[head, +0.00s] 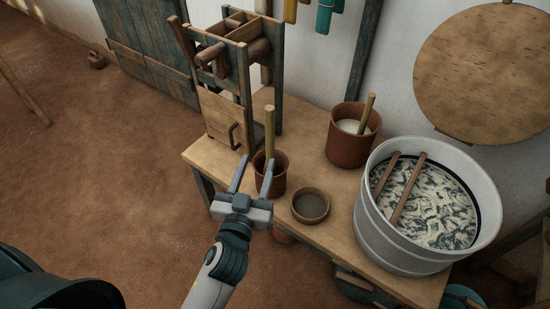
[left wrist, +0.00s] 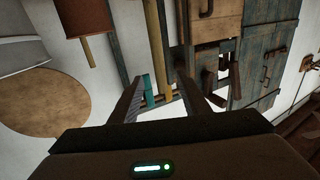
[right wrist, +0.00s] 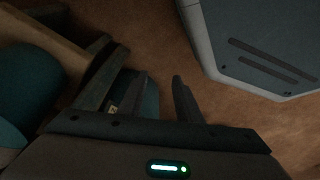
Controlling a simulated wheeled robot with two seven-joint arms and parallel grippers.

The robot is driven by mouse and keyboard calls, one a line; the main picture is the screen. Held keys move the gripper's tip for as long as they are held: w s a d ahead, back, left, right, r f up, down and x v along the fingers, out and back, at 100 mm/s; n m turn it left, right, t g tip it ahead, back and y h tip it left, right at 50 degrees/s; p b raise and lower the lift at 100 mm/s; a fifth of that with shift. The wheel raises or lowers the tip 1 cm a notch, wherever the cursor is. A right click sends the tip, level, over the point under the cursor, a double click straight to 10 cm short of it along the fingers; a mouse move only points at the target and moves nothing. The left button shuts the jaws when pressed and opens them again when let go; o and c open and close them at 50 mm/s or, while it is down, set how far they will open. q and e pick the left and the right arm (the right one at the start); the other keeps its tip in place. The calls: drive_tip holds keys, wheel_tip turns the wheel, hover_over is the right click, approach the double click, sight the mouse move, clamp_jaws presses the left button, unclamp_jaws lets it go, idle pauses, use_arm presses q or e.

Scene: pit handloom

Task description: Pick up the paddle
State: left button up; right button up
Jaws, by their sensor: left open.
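A pale wooden paddle handle (head: 269,128) stands upright in a reddish-brown pot (head: 279,182) near the bench's front-left edge; the paddle's lower end is hidden in the pot. My left gripper (head: 255,165) is open, in front of this pot, with its right fingertip overlapping the pot in the head view. In the left wrist view, the paddle handle (left wrist: 159,45) appears inverted and lined up between the open fingers (left wrist: 161,78); I cannot tell if it is touched. My right gripper (right wrist: 158,80) is open and empty, low beside the bench.
A larger brown pot (head: 352,148) holds pale contents and another stick. A small bowl (head: 311,206) sits right of the near pot. A grey tub (head: 384,244) with two sticks across it fills the bench's right end. A wooden frame (head: 245,55) rises behind left.

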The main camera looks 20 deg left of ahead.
sight(268, 134)
use_arm(q)
drive_tip(key=w, duration=0.3)
drive_tip(key=w+p, duration=0.1)
drive_tip(key=w, duration=0.3)
drive_tip(key=w+p, duration=0.1)
drive_tip(key=w, duration=0.3)
drive_tip(key=shift+w+a, duration=0.1)
drive_tip(key=shift+a, duration=0.25)
drive_tip(key=shift+w, duration=0.5)
use_arm(e)
drive_tip(key=f, duration=0.1)
drive_tip(key=s+f, duration=0.1)
drive_tip(key=f, duration=0.2)
drive_tip(key=shift+s+d, duration=0.25)
use_arm(q)
drive_tip(key=shift+w, duration=0.5)
drive_tip(key=w+p, duration=0.1)
drive_tip(key=w, duration=0.2)
drive_tip(key=shift+r, duration=0.1)
drive_tip(key=shift+w, duration=0.6)
use_arm(e)
drive_tip(key=shift+w+a+r+t, duration=0.2)
drive_tip(key=shift+w+a+t, duration=0.3)
drive_tip(key=shift+w+a, duration=0.05)
